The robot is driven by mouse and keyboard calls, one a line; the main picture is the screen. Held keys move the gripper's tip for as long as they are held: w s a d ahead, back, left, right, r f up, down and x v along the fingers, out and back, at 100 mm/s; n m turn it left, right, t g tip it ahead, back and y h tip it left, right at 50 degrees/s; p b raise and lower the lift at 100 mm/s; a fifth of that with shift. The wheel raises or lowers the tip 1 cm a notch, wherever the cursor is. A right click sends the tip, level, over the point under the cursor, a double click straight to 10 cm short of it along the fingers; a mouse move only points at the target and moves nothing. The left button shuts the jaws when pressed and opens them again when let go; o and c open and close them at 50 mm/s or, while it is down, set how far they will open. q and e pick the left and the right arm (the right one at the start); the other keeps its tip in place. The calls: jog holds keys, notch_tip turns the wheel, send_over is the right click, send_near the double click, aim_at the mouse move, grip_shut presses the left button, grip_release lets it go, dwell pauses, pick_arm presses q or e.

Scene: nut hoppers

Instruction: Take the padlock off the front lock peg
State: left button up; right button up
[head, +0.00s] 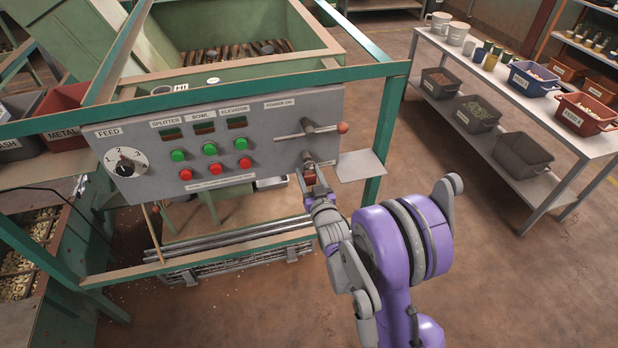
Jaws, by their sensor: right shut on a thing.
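The padlock (310,178) is a small red block near the lower right of the grey control panel (250,118). My right gripper (314,183) is shut on it, with the fingers on either side. A short lock peg (308,158) sticks out of the panel just above the padlock. The gripper hides part of the padlock, and I cannot tell whether its shackle is around the peg. My left gripper is not in view.
A small grey shelf (361,165) and a green frame post (386,130) stand to the right. Green and red buttons, and a dial (125,162), are on the panel's left.

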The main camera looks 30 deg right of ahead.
grip_shut()
jog(key=shift+r, duration=0.15)
